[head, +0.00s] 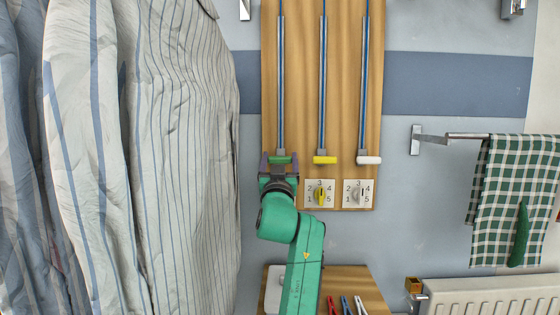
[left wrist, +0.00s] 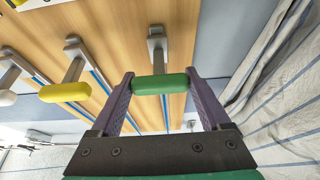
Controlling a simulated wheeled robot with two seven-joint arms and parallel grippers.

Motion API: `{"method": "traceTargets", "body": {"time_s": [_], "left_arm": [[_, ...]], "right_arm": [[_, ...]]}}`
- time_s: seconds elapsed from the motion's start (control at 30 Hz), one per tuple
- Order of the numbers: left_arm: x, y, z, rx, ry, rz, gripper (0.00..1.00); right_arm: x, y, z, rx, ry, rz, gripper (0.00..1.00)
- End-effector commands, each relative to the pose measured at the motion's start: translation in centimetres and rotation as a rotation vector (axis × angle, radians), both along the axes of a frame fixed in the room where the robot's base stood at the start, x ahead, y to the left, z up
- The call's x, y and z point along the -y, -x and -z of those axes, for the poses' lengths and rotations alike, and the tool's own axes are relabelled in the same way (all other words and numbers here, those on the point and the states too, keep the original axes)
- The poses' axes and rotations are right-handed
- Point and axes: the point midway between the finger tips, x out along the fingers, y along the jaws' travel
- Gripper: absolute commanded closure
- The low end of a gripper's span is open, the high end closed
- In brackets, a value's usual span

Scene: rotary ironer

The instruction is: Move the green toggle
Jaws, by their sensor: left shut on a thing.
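The green toggle (head: 281,160) is a short crossbar on a grey stem at the bottom of the leftmost vertical slot of a wooden panel (head: 302,90). My left gripper (head: 280,158) is shut on it, one purple finger at each end of the bar. In the left wrist view the green toggle (left wrist: 160,84) spans between the fingers of the left gripper (left wrist: 161,78). The toggle is level with the yellow toggle (head: 324,160) and the white toggle (head: 369,160). My right gripper is not in view.
A yellow dial (head: 320,194) and a grey dial (head: 356,194) sit below the toggles. Striped cloth (head: 180,150) hangs close on the left. A checked towel (head: 500,180) hangs on a rail at right above a radiator (head: 495,297). A wooden board (head: 350,282) with pegs is below.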

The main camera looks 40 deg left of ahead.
Motion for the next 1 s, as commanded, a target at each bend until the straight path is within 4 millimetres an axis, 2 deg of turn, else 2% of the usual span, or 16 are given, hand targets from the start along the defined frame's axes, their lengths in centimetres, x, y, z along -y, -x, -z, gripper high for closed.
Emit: {"method": "traceTargets", "body": {"time_s": [0.03, 0.07, 0.1, 0.37, 0.53, 1.0], "left_arm": [[-0.1, -0.3, 1.0, -0.018, 0.011, 0.000, 1.00], [-0.1, -0.3, 1.0, -0.019, 0.012, 0.000, 0.13], [-0.1, -0.3, 1.0, -0.018, 0.011, 0.000, 0.00], [0.0, -0.1, 0.6, -0.010, 0.006, 0.001, 0.00], [1.1, 1.1, 1.4, -0.009, 0.006, 0.002, 0.00], [7.4, 9.4, 6.0, -0.013, 0.009, 0.003, 0.00]], "right_arm": [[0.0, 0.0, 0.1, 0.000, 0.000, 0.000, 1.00], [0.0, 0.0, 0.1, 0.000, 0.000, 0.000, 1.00], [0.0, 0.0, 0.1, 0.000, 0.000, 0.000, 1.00], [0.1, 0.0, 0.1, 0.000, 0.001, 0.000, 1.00], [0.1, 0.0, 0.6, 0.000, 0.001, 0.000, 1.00], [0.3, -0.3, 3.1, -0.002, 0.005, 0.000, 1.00]]}}
